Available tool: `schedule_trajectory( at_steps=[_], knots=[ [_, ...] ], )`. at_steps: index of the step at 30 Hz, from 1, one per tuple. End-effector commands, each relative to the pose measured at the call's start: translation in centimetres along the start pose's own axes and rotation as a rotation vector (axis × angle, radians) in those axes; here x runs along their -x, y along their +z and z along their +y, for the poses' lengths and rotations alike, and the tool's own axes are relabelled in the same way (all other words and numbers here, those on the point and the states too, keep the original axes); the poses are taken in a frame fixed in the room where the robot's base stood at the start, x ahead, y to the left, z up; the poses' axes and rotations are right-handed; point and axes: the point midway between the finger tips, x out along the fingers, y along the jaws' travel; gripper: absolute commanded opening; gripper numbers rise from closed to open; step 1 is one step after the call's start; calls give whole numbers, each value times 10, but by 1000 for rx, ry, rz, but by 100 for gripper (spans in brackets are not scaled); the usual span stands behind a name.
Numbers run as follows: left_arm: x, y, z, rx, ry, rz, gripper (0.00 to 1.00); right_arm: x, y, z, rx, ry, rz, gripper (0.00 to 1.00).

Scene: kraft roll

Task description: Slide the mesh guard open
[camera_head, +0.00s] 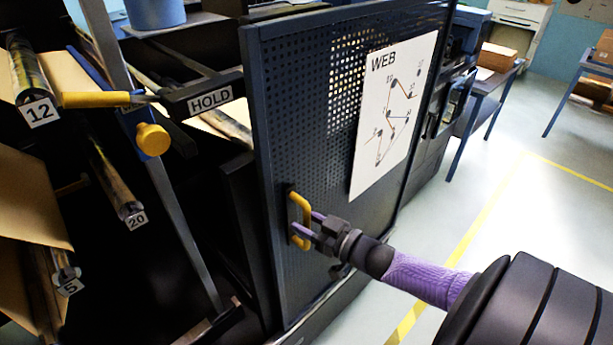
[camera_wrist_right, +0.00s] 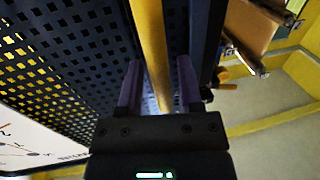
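The mesh guard (camera_head: 310,130) is a dark blue perforated panel with a white WEB diagram sheet (camera_head: 393,110) on it. Its yellow handle (camera_head: 292,236) is near the panel's lower left edge. My right gripper (camera_head: 308,222) is at the handle, coming from the right. In the right wrist view, the yellow handle bar (camera_wrist_right: 150,40) runs between the two purple fingers of my right gripper (camera_wrist_right: 158,78). The fingers stand apart, with a visible gap on the bar's right side. Whether the left finger touches the bar is unclear. My left gripper is out of view.
Left of the guard are an open dark machine frame, a HOLD arm (camera_head: 208,101), a yellow knob (camera_head: 153,139) and rolls tagged 12, 20 and 5. A blue table (camera_head: 490,85) with boxes stands at the back right. The floor (camera_head: 540,230) on the right is clear, with yellow lines.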

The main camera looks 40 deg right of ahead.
Motion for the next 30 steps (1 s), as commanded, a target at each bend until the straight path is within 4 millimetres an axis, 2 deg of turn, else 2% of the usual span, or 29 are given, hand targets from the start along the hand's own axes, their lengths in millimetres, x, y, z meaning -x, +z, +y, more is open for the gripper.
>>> schedule_trajectory(
  at_steps=[9,11,21,24,30],
  knots=[
    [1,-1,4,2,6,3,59,4,0,0,0,0,0,56],
    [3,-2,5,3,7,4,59,12,0,0,0,0,-3,56],
    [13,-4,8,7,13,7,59,87,0,0,0,0,-4,56],
    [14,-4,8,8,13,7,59,97,0,0,1,0,-2,56],
    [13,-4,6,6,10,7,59,100,0,0,1,0,1,56]
  ],
)
